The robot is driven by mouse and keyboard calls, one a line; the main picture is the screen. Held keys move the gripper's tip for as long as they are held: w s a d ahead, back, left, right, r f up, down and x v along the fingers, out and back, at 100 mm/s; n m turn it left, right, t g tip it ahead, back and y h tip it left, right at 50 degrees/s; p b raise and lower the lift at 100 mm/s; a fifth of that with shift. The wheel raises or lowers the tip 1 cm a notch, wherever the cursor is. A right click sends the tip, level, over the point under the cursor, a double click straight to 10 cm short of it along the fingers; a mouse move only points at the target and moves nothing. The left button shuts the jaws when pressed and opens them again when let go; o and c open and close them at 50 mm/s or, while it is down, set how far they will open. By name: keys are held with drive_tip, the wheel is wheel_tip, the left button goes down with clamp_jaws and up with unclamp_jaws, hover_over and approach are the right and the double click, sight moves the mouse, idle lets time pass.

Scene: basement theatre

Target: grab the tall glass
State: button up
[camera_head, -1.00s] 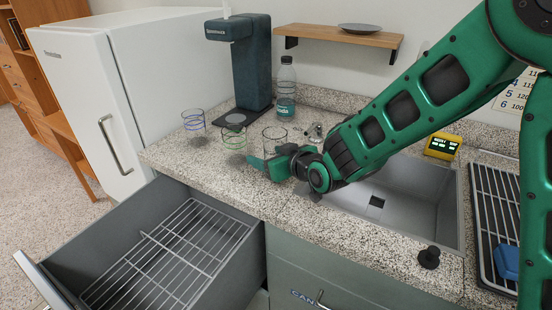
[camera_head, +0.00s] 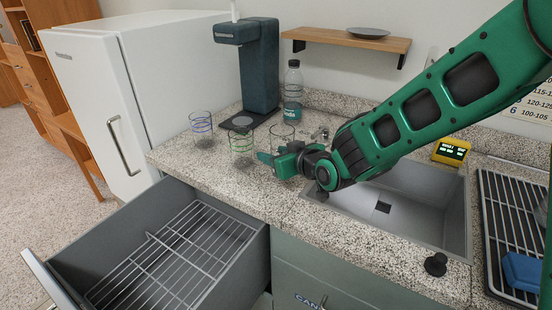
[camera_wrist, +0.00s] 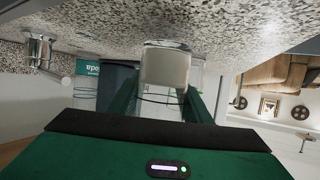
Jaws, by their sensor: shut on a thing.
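The tall glass (camera_head: 283,132) is clear. It stands upright in my gripper, its lower part hidden behind the gripper in the head view. My gripper (camera_head: 276,160) is shut on it from the front, above the granite counter. In the wrist view the glass (camera_wrist: 167,68) sits between the two green fingers (camera_wrist: 162,100). A glass with blue and purple rings (camera_head: 201,123) and a glass with green rings (camera_head: 242,145) stand to the left on the counter.
A bottle (camera_head: 292,92) and a dark drinks machine (camera_head: 261,65) stand behind. The sink (camera_head: 420,215) lies right of my gripper, with a yellow timer (camera_head: 451,151) behind it. An open drawer with a wire rack (camera_head: 165,255) juts out in front.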

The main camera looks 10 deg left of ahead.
drive_tip(key=shift+r, duration=0.5)
drive_tip(key=shift+s+a+r, duration=0.1)
drive_tip(key=shift+r, duration=0.75)
drive_tip(key=s+a+r, duration=0.6)
drive_tip(key=s+a, duration=0.1)
drive_tip(key=s, duration=0.1)
drive_tip(key=shift+a+r, duration=0.3)
drive_tip(key=shift+a, duration=0.1)
